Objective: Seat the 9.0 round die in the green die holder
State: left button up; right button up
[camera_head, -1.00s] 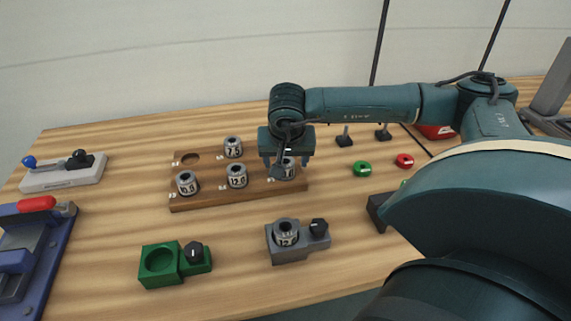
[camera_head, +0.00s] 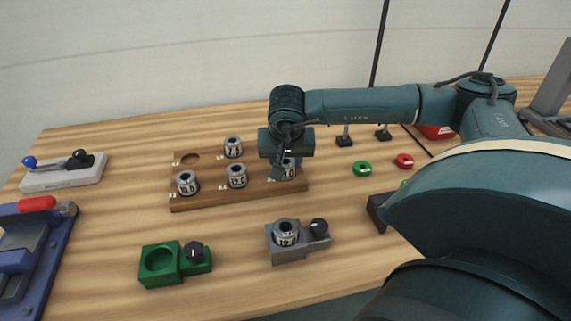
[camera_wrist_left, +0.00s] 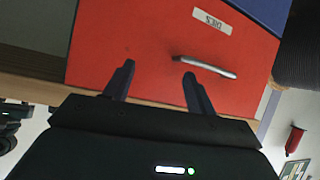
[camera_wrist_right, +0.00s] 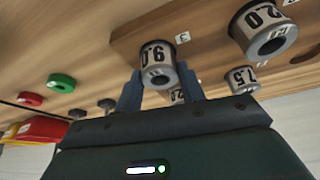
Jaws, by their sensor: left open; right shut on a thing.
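The 9.0 round die (camera_wrist_right: 158,66) is a grey cylinder with a black-on-white label. My right gripper (camera_wrist_right: 160,88) is shut on it, one finger on each side. In the head view this die (camera_head: 289,170) is at the right front spot of the wooden rack (camera_head: 240,198), partly hidden by the right gripper (camera_head: 284,165); I cannot tell whether it is clear of the rack. The green die holder (camera_head: 150,277) stands at the front left, its round pocket empty, a black knob (camera_head: 194,251) on its right. My left gripper (camera_wrist_left: 158,72) is open and empty, by a red drawer front (camera_wrist_left: 150,35).
Dies marked 7.5 (camera_head: 233,147), 10.5 (camera_head: 187,183) and 12.0 (camera_head: 237,175) sit in the rack. A grey holder (camera_head: 288,255) with a 12.0 die stands right of the green holder. Green (camera_head: 362,168) and red (camera_head: 405,160) rings lie to the right. The table between rack and green holder is clear.

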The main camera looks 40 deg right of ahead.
grip_shut()
jog(key=shift+r, duration=0.15)
